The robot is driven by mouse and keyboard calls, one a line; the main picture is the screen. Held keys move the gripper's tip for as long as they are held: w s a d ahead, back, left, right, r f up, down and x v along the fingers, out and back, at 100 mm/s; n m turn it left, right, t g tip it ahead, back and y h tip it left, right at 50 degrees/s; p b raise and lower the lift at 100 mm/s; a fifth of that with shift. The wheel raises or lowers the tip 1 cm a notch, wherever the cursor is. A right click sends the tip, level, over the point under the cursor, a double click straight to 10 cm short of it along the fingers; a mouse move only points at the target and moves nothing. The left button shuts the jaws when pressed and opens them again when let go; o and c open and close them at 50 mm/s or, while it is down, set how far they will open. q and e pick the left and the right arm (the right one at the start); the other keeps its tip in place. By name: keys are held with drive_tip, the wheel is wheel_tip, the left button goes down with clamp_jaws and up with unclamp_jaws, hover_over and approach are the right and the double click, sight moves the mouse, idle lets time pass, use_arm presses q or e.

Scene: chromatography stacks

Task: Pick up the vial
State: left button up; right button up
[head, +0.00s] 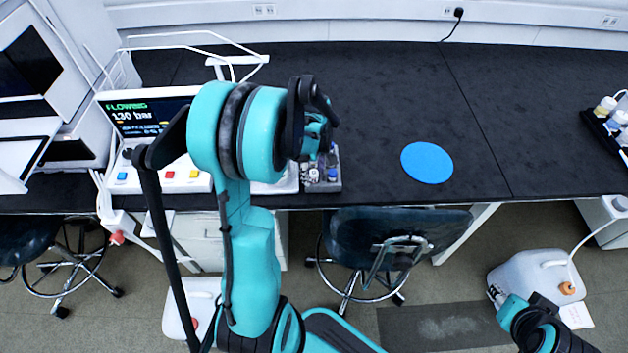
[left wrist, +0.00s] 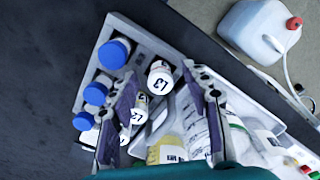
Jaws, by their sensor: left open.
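In the left wrist view a grey rack (left wrist: 148,38) holds several vials. A white-capped vial marked L3 (left wrist: 160,78) shows between the fingertips of my left gripper (left wrist: 160,72), which is open. A vial marked L2 (left wrist: 137,110) is partly hidden by the left finger. Blue-capped vials (left wrist: 114,53) stand in a row along the left side. In the head view the rack (head: 336,186) sits at the table's front edge, with my left gripper (head: 318,110) over it, partly hiding it. My right gripper (head: 497,294) is low at the right, in front of the table; its fingers are too small to read.
A blue round mat (head: 427,162) lies on the dark table (head: 400,95), with clear room around it. An instrument with a pressure screen (head: 150,115) stands left of the rack. Bottles in a tray (head: 606,125) are at the far right. A chair (head: 390,235) stands in front.

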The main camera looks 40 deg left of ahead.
use_arm(q)
drive_tip(key=shift+r, duration=0.1)
drive_tip(key=c, duration=1.1)
